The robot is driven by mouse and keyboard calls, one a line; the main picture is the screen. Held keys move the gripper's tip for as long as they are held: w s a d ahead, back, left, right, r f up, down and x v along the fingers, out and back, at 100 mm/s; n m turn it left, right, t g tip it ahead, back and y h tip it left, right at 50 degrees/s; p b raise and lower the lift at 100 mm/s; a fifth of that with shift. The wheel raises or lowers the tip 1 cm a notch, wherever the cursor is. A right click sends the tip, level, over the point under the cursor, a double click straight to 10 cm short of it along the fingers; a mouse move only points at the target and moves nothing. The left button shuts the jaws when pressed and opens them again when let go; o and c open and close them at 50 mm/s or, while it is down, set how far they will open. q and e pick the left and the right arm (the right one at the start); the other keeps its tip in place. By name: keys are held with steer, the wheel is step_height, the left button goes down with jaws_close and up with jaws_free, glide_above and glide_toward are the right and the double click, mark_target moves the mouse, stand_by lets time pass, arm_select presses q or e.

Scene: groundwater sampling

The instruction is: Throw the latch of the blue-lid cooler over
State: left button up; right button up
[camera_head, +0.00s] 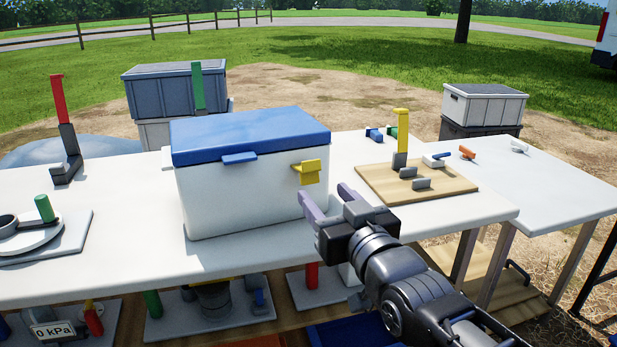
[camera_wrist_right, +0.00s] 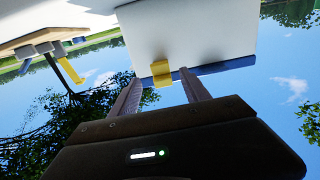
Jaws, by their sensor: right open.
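The white cooler (camera_head: 245,195) with the blue lid (camera_head: 250,133) stands on the white table, its lid down. Its yellow latch (camera_head: 308,172) sits high on the right end, just below the lid. My right gripper (camera_head: 329,203) is open and empty, just right of the cooler's end and a little lower than the latch. In the right wrist view the yellow latch (camera_wrist_right: 161,73) lies ahead, between the lines of the two open fingers (camera_wrist_right: 160,95); I see no sure contact. The lid's blue edge (camera_wrist_right: 215,67) shows beside it. My left gripper is not in view.
A wooden board (camera_head: 440,197) with a yellow-handled upright and grey clips lies right of my right gripper. A red-handled lever (camera_head: 66,130) and a round device (camera_head: 28,232) are at the left. The table's front edge is clear before the cooler; a lower shelf holds several fittings.

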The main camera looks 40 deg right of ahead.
mark_target(311, 180)
steer(key=shift+x, duration=3.9)
steer(key=shift+c, duration=0.5)
jaws_close()
